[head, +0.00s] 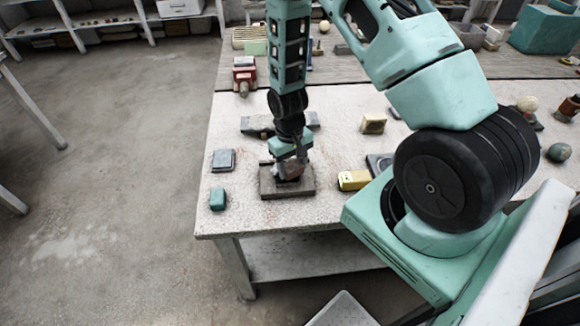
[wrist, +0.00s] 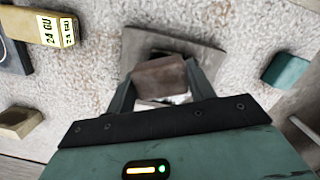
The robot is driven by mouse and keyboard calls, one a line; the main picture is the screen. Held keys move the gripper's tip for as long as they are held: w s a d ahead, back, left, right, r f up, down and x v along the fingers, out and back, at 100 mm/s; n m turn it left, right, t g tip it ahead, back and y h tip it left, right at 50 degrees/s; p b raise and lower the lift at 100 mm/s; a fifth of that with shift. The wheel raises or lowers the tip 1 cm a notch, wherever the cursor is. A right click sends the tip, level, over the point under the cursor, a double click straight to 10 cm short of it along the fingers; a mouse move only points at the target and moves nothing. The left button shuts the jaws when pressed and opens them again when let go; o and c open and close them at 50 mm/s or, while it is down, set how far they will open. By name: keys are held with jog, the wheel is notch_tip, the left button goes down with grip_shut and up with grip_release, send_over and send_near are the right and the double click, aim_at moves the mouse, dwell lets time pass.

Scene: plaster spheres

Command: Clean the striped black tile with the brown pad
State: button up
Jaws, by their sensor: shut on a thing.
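My gripper (head: 290,160) points down over the table and is shut on the brown pad (head: 291,172). In the wrist view the brown pad (wrist: 159,77) sits between the two fingers (wrist: 161,85). Under it lies a flat dark tile (head: 270,189), which also shows in the wrist view (wrist: 200,50). The pad is over the tile's middle and looks down on it or very close; contact is hard to tell. The pad and fingers hide much of the tile's face. Dark and pale patches show around the pad, but I cannot make out clear stripes.
A yellow labelled block (head: 354,180) lies just right of the tile. A tan block (head: 373,125) is farther back. The table's front edge is close, with bare surface around the tile's left.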

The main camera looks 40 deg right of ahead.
jog(key=shift+w+d+f, duration=0.1)
jog(key=shift+w+d, duration=0.35)
jog(key=shift+w, duration=0.2)
jog(key=shift+w+d+f, duration=0.1)
jog(key=shift+w+d, duration=0.3)
jog(key=shift+w, duration=0.25)
jog(key=shift+f+b, duration=0.65)
jog(key=shift+b, duration=0.05)
jog(key=shift+d, duration=0.1)
